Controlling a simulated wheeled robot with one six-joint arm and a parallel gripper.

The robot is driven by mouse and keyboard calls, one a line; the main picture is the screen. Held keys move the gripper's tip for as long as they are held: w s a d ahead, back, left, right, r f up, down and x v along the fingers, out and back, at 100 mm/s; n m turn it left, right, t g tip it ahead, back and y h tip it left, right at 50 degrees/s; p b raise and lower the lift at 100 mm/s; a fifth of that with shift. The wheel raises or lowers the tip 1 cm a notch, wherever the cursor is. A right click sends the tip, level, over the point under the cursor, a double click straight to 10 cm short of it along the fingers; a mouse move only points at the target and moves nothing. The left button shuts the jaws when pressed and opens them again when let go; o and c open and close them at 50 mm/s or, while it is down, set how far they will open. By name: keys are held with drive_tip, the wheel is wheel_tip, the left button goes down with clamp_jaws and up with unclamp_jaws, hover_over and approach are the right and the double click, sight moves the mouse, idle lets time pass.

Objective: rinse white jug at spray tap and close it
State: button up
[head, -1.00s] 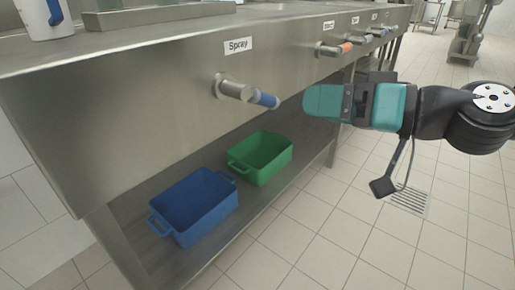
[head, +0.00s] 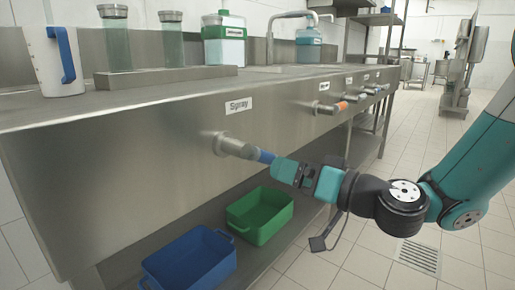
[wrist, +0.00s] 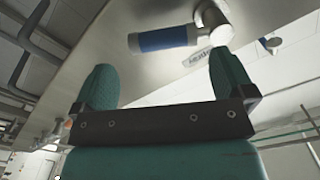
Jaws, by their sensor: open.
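The white jug (head: 43,62) with a blue handle stands upright on the counter at the far left of the head view. The spray tap (head: 236,147) sticks out of the counter's front panel under the "Spray" label (head: 238,105). Its blue lever (head: 266,156) points right, toward my gripper (head: 281,168). The tap's blue lever (wrist: 163,40) also shows in the wrist view, ahead of the gap between the spread fingers of my gripper (wrist: 164,72). My gripper is open and empty; the head view does not show clearly whether a fingertip touches the lever.
Two glass cylinders (head: 168,45) stand on a raised metal ledge behind the jug. Several more taps (head: 328,108) line the panel to the right. Blue (head: 190,262) and green (head: 260,214) bins sit on the lower shelf.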

sight(270, 155)
drive_tip(key=p+x, duration=0.1)
drive_tip(key=x, duration=0.8)
drive_tip(key=shift+w+a+p, duration=0.15)
drive_tip(key=shift+p, duration=0.25)
drive_tip(key=c, duration=1.1)
drive_tip(key=shift+b, duration=0.35)
drive_tip(key=n+b, duration=0.1)
drive_tip(key=r+n, duration=0.1)
drive_tip(key=b, duration=0.1)
drive_tip(key=shift+w+d+r+n+b, duration=0.2)
drive_tip(key=shift+w+d+n+b, duration=0.1)
drive_tip(key=shift+w+n, duration=0.1)
drive_tip(key=shift+w+d+r+n+b, duration=0.1)
drive_tip(key=shift+r+n+b, duration=0.5)
drive_tip(key=shift+n, duration=0.2)
drive_tip(key=shift+w+d+r+n+b, duration=0.1)
drive_tip(key=shift+r+n+b, duration=0.35)
drive_tip(key=shift+n+b, duration=0.3)
drive_tip(key=shift+r, duration=0.1)
drive_tip(key=o, duration=1.1)
